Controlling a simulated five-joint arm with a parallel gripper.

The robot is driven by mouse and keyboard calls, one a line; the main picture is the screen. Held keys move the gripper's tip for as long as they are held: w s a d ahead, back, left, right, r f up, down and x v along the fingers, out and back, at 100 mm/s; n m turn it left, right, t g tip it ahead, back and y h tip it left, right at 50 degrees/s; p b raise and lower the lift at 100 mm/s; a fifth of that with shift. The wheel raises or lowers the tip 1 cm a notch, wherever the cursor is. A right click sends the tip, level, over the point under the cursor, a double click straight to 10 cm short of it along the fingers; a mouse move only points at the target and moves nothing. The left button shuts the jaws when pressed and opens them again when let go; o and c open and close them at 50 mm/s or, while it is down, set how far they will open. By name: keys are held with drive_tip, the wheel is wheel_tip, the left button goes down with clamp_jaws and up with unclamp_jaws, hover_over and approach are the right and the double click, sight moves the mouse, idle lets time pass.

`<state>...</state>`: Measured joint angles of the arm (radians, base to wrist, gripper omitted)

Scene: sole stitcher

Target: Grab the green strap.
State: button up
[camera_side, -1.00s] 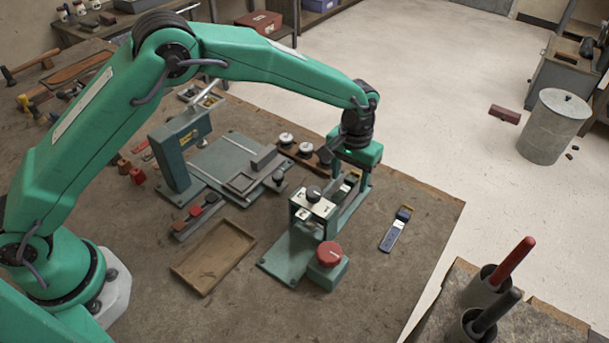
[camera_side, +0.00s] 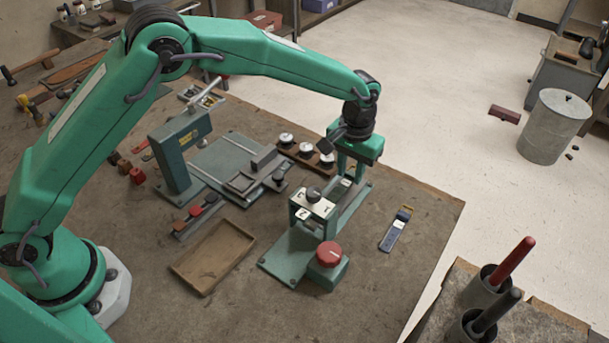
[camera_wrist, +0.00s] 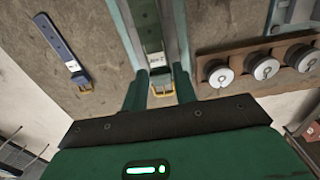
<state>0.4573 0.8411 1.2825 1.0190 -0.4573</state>
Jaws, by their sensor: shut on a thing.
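The green strap (camera_wrist: 147,30) shows in the wrist view with a pale label and a gold buckle at its near end. It lies along the channel of the green-grey stitcher base (camera_side: 290,257). My gripper (camera_wrist: 161,88) has one finger on each side of the buckle end and is shut on the strap. In the side view my gripper (camera_side: 350,172) reaches down over the far end of the channel, and its fingers hide much of the strap there.
A blue strap (camera_side: 394,232) lies on the bench to the right. A red knob (camera_side: 329,254) stands on the stitcher's near side. A wooden rack with several white spools (camera_wrist: 262,67) is close beside the channel. An empty wooden tray (camera_side: 213,257) sits at the front left.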

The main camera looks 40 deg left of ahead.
sight(350, 174)
wheel_tip(350, 174, up, 8)
drive_tip(key=shift+r, duration=0.15)
idle(0.3)
drive_tip(key=shift+r, duration=0.1)
idle(0.4)
